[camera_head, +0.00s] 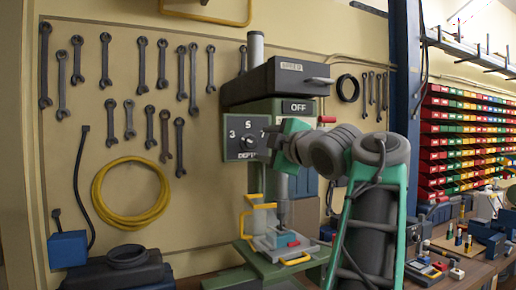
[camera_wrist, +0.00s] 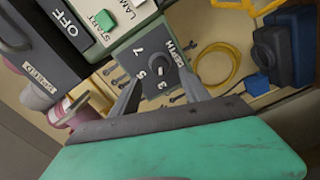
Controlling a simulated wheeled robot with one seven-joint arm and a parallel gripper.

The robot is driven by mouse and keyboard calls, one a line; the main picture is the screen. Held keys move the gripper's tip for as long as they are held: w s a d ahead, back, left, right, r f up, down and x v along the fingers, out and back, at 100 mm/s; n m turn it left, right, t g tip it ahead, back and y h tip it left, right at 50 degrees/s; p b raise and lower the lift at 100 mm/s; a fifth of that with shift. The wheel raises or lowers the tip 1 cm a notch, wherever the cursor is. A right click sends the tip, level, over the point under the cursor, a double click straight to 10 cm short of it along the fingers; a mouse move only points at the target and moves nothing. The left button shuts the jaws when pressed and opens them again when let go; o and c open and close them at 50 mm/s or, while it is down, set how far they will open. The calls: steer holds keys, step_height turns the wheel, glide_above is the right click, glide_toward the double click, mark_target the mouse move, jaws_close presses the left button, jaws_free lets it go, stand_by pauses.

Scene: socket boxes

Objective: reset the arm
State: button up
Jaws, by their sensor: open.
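My arm rises at the right of centre in the head view and its end is bent over in front of the green and black drill press (camera_head: 268,115). My gripper (camera_wrist: 160,84) is open in the wrist view, with its two dark fingers apart and nothing visible between them. The fingers point toward the press's depth dial (camera_wrist: 154,76), which shows between and beyond them. The OFF panel and a green START button (camera_wrist: 103,20) are at upper left there. In the head view, the fingertips are hard to make out against the press.
Wrenches (camera_head: 142,65) and a yellow hose coil (camera_head: 130,193) hang on the wall panel at left. A blue post (camera_head: 405,70) stands behind my arm. Racks of coloured bins (camera_head: 465,140) and a cluttered bench (camera_head: 450,260) are at right. A yellow-handled vise (camera_head: 285,248) sits under the press.

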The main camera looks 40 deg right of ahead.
steer(key=shift+s+a, duration=0.1)
steer(key=shift+s, duration=0.15)
